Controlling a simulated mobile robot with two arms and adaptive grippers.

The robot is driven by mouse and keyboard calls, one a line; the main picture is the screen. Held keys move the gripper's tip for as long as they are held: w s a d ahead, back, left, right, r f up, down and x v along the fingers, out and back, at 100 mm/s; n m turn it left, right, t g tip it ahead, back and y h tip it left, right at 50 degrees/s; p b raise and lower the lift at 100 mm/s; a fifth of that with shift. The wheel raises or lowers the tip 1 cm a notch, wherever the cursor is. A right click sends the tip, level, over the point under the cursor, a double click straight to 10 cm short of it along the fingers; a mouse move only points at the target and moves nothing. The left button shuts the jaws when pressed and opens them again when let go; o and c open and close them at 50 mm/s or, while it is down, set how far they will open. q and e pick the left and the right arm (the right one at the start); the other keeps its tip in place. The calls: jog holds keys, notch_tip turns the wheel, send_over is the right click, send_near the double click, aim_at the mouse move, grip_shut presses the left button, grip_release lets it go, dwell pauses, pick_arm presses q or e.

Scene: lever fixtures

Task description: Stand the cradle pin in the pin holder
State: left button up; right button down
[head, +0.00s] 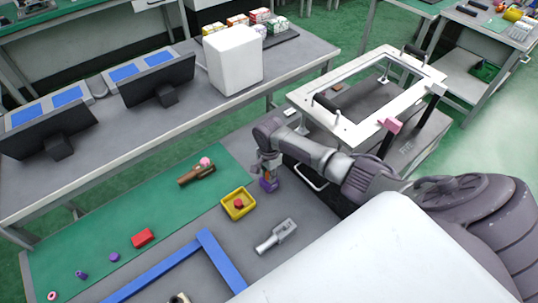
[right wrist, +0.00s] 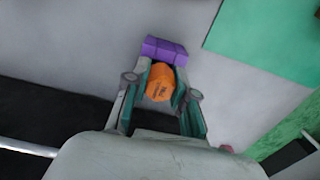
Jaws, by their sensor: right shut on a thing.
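My right gripper (head: 266,178) hangs over the grey part of the table, shut on a purple and orange piece (head: 269,185). In the right wrist view (right wrist: 163,82), the orange part (right wrist: 160,82) lies between the fingers and the purple block (right wrist: 166,49) at their tips. I cannot tell whether these are one part or two, or whether this is the cradle pin. A small purple peg (head: 81,275) stands on the green mat. A yellow tray (head: 228,209) holds a red piece (head: 239,203). Which thing is the pin holder is unclear. My left gripper is not in view.
A brown piece with a pink end (head: 193,176) and a red block (head: 143,238) lie on the green mat (head: 100,220). A grey fixture (head: 277,236) and a blue frame (head: 220,262) lie nearer. A white frame (head: 365,128) stands right of the gripper.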

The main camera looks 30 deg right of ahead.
jog(key=shift+s+f, duration=0.1)
jog(key=shift+f, duration=0.15)
jog(key=shift+s+a+f, duration=0.1)
jog(key=shift+s+f, duration=0.15)
jog(key=shift+f, duration=0.05)
jog(key=c, duration=1.1)
grip_release()
jog(key=shift+s+f, duration=0.1)
jog(key=shift+o, duration=0.7)
jog(key=shift+w+f, duration=0.2)
jog(key=shift+w, duration=0.05)
jog(key=shift+r, duration=0.2)
notch_tip(320, 180, up, 13)
jog(key=shift+w+r+p, duration=0.15)
jog(key=shift+r+p, duration=0.05)
jog(key=shift+p, duration=0.25)
